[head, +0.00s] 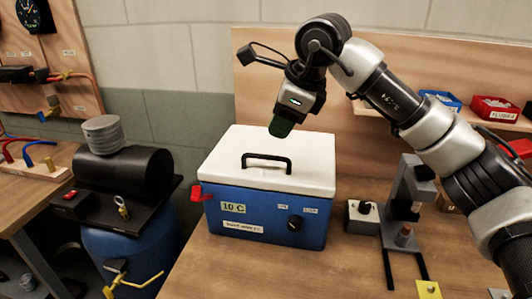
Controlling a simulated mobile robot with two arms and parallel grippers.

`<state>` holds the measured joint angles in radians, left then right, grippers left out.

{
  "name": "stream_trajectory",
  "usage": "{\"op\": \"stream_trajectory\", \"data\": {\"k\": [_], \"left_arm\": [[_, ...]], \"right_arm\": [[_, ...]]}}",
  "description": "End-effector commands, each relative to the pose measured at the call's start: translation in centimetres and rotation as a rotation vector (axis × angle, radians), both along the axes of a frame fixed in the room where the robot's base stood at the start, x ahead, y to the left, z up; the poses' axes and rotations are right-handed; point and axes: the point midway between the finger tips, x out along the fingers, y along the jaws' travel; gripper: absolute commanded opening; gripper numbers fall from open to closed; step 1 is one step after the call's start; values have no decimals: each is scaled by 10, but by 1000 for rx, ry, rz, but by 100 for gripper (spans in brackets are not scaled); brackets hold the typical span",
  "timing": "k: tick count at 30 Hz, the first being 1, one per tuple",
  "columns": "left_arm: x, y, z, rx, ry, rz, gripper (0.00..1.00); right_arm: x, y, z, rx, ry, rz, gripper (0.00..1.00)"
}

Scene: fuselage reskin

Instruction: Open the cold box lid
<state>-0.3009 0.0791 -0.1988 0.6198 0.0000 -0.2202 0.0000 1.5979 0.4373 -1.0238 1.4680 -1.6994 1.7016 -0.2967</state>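The cold box (265,226) is blue with a "10 C" label and a dark knob on its front, and it stands on the wooden bench. Its white lid (225,158) lies flat and closed on top, with a black handle (266,157) across it. My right gripper (281,128) points down above the back part of the lid, behind and above the handle, apparently not touching it. Its fingers are dark and seen from one side, so their opening cannot be made out. My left gripper is not in view.
A red latch-like part (197,192) sticks out at the box's left side. A grey press-like stand (408,205) is right of the box. Red bins (495,108) sit on the shelf. A blue drum (125,250) with a black cylinder above it stands left of the bench.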

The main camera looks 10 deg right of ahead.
Motion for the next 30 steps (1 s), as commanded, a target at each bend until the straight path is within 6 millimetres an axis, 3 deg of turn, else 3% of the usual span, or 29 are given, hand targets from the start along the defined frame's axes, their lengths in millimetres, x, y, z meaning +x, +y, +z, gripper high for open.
{"op": "stream_trajectory", "data": {"k": [12,18,26,30], "left_arm": [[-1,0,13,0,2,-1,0],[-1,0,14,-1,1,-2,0],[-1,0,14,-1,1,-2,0],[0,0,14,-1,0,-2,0]], "right_arm": [[21,23,-66,2,4,2,38],[24,27,-78,2,2,2,38],[25,27,-79,2,1,2,38],[25,27,-79,3,1,2,17]]}}
